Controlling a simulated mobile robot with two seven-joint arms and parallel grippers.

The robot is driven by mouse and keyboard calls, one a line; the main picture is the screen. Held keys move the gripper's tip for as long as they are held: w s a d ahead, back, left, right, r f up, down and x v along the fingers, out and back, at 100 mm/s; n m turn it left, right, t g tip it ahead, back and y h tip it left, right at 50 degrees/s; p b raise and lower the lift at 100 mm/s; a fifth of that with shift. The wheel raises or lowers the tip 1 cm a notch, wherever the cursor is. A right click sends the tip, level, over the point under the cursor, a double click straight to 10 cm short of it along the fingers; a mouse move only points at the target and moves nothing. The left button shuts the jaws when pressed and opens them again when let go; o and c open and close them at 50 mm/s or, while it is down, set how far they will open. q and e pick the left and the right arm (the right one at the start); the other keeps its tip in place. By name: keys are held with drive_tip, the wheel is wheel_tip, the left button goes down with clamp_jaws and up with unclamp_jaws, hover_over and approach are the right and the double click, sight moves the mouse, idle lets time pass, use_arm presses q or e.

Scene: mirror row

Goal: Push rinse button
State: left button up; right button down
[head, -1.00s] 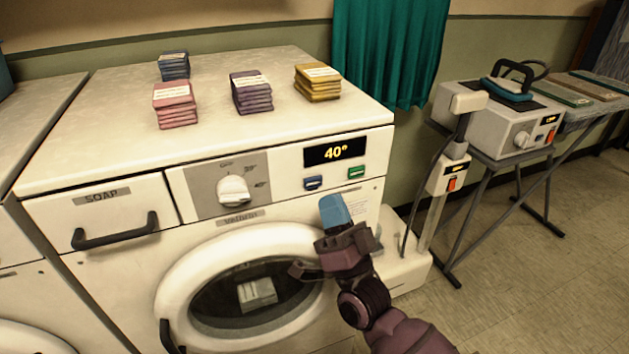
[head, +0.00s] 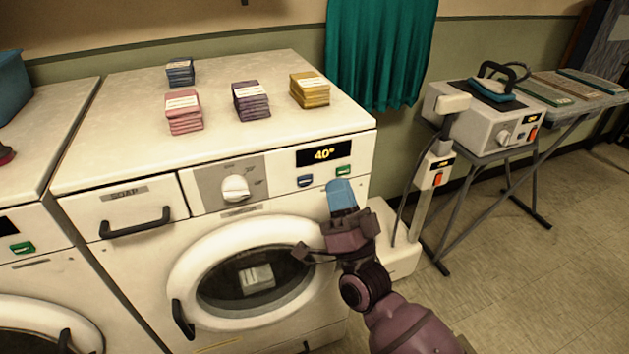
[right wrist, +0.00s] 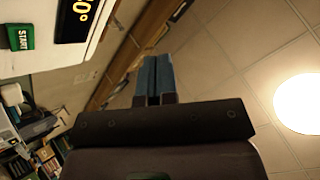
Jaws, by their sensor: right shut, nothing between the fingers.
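The button labels are too small to read in the head view. In the right wrist view the green button (right wrist: 20,37) reads START, and the blue button is not in that view. My right gripper (head: 340,187) is shut and empty, its blue fingertips just below the green button and to the right of the blue one. The shut fingers also show in the right wrist view (right wrist: 155,75). My left gripper is not in view.
A dial (head: 236,188) and a soap drawer (head: 126,209) are left of the buttons. The round door (head: 245,226) is below. Several stacks of packets, such as the pink one (head: 184,112), stand on top. A steam-iron station (head: 492,115) is at right.

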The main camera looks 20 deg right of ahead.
drive_tip(key=s+d+r+m+g+h+p, duration=0.1)
drive_tip(key=s+d+m+g+h+p, duration=0.3)
drive_tip(key=m+p, duration=0.6)
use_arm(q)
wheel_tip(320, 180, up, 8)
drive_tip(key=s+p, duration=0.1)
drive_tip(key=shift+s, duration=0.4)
use_arm(e)
drive_tip(key=a+f+m+g+y, duration=0.3)
drive_tip(key=a+f+m+g, duration=0.2)
drive_tip(key=m, duration=1.3)
drive_tip(key=shift+s+a+f, duration=0.4)
drive_tip(key=shift+a+f, duration=0.05)
drive_tip(key=shift+f, duration=0.5)
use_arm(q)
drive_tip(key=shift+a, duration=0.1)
use_arm(e)
approach(305, 181)
drive_tip(key=w, duration=0.7)
drive_tip(key=shift+w+a+r, duration=0.1)
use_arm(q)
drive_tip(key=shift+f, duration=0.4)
use_arm(e)
drive_tip(key=shift+w, duration=0.15)
